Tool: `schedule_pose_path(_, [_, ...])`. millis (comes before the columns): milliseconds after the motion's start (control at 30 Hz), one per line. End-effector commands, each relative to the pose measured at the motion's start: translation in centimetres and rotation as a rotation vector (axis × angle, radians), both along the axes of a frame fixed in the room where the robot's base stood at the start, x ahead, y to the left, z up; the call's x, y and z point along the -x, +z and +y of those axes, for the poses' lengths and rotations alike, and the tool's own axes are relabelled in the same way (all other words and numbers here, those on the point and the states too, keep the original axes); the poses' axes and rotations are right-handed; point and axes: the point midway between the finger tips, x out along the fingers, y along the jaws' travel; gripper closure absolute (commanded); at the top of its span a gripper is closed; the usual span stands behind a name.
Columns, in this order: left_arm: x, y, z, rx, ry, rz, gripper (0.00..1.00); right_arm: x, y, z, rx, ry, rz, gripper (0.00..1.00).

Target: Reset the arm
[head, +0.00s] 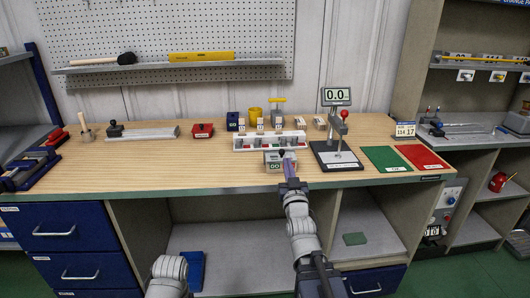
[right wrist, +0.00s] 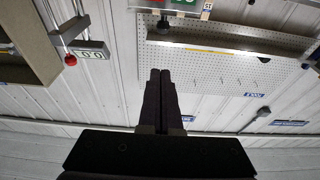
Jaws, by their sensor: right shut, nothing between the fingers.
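My right arm reaches up from the bottom of the head view to the front edge of the wooden workbench (head: 220,160). My right gripper (head: 285,158) is at its tip, in front of a small block with a green label (head: 273,160); I cannot tell whether they touch. The right wrist view shows the right gripper (right wrist: 160,75) with its two dark fingers together and nothing between them. That view looks upside down toward the pegboard wall. Only a grey link of my left arm shows at the bottom of the head view; its gripper is out of view.
A white rack (head: 270,141) stands behind the right gripper. A test stand with a "0.0" display (head: 336,97) is to its right. Green (head: 386,159) and red (head: 422,157) mats lie further right. A red box (head: 203,130) sits left.

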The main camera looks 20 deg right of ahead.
Motion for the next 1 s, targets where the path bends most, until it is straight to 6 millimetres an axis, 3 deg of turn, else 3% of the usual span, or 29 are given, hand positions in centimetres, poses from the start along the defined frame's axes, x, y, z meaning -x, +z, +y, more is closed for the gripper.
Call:
schedule_pose_path(133, [0.0,0.0,0.0,0.0,0.0,0.0,1.0,-0.1,-0.2,0.3,-0.002,0.005,0.011,1.0])
schedule_pose_path(233, [0.0,0.0,0.0,0.0,0.0,0.0,1.0,-0.9,-1.9,1.9,-0.017,0.033,0.088,1.0])
schedule_pose_path(367, [0.0,0.0,0.0,0.0,0.0,0.0,1.0,-1.9,-7.0,6.9,-0.051,0.114,0.32,1.0])
schedule_pose_path(467, [0.0,0.0,0.0,0.0,0.0,0.0,1.0,-1.4,-12.0,11.7,-0.068,0.184,0.553,1.0])
schedule_pose_path(567, [0.0,0.0,0.0,0.0,0.0,0.0,1.0,0.7,-16.7,16.2,-0.068,0.244,0.79,1.0])
schedule_pose_path(700, [0.0,0.0,0.0,0.0,0.0,0.0,1.0,5.6,-22.0,21.4,-0.042,0.309,1.118,1.0])
schedule_pose_path(833, [0.0,0.0,0.0,0.0,0.0,0.0,1.0,10.8,-25.0,24.5,0.001,0.338,1.378,1.0])
schedule_pose_path(1000, [0.0,0.0,0.0,0.0,0.0,0.0,1.0,16.6,-26.6,26.6,0.058,0.347,1.632,1.0])
